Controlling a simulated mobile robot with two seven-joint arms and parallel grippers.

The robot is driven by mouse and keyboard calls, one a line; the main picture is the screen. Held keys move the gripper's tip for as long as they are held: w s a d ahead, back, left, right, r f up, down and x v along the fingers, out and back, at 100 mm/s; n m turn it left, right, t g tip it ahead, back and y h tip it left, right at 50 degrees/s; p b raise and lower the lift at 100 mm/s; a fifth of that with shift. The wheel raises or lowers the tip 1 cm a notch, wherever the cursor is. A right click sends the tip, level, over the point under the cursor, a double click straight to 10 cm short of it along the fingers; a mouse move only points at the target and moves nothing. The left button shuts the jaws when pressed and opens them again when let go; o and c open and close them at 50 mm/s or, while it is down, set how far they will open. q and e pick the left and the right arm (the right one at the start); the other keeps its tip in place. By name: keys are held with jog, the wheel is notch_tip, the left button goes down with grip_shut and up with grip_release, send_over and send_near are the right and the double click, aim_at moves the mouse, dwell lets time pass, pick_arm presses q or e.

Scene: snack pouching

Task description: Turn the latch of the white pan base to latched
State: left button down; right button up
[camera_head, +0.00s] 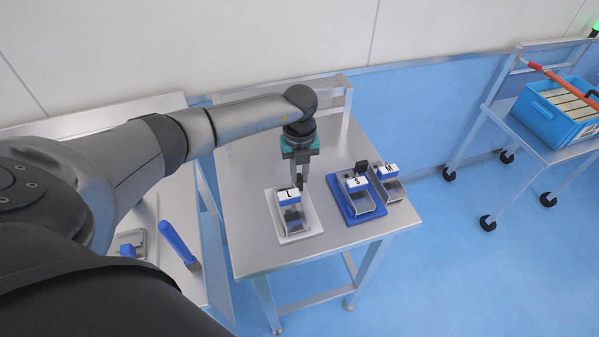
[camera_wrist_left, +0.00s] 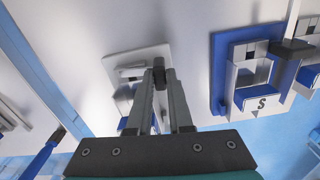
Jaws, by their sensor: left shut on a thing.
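The white pan base (camera_head: 312,223) lies on the metal table and carries a metal pan labelled L (camera_head: 293,217). It also shows in the left wrist view (camera_wrist_left: 116,66), partly covered by my fingers. My left gripper (camera_head: 300,180) reaches down at the back right edge of this base. In the left wrist view its fingertips (camera_wrist_left: 159,78) are closed together on the dark latch (camera_wrist_left: 158,63) of the white base. The fingers hide part of the latch, so I cannot tell its exact turn. My right gripper is not in view.
A blue base (camera_head: 349,208) with a pan labelled S stands to the right, with a pan labelled M (camera_head: 393,189) close beside it. A blue-handled tool (camera_head: 178,241) lies on the left table. A blue crate (camera_head: 558,120) stands on a far right cart.

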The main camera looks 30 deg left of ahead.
aim_at(300, 177)
pick_arm(q)
jog(key=shift+w+r, duration=0.1)
jog(key=c, duration=0.8)
grip_release()
jog(key=shift+c, duration=0.2)
notch_tip(300, 177, up, 15)
jog(key=shift+r, duration=0.1)
